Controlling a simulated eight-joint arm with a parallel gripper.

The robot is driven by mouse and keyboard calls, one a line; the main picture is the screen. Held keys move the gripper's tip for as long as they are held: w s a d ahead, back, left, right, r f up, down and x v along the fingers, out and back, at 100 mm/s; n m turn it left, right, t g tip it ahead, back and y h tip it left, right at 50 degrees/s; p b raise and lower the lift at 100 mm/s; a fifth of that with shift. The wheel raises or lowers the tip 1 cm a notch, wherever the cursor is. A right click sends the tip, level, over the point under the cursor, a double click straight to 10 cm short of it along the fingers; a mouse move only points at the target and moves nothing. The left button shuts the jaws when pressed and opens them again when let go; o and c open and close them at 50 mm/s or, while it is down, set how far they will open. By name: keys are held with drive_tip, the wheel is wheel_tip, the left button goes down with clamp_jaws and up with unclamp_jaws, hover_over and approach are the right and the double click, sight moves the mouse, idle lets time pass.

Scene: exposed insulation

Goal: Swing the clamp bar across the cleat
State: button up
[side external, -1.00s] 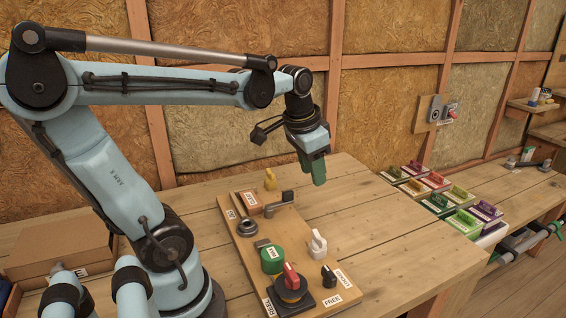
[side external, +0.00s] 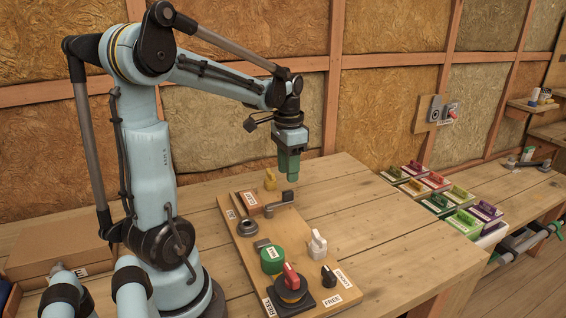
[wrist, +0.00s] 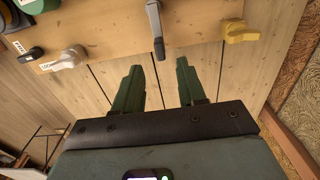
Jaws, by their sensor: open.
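A dark grey bar with an upright end (side external: 280,202) lies on the wooden board, its inner end by an orange-brown block (side external: 249,203); it looks like the clamp bar. In the wrist view the grey bar (wrist: 155,28) points toward the gap between my fingers. I cannot tell for certain which part is the cleat. My gripper (side external: 289,178) points down above the bar's outer end in the side view, apart from it. In the wrist view its green fingers (wrist: 158,70) are open with nothing held between them.
The board (side external: 236,222) also carries a yellow knob (side external: 270,181), a white handle (side external: 317,243), a green round part (side external: 272,261) and a red-handled switch (side external: 291,281). Several coloured blocks (side external: 437,203) stand at the right. Bare bench (side external: 375,225) lies right of the board.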

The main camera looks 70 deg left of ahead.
sight(288, 192)
drive_tip(key=shift+f, duration=3.05)
clamp_jaws()
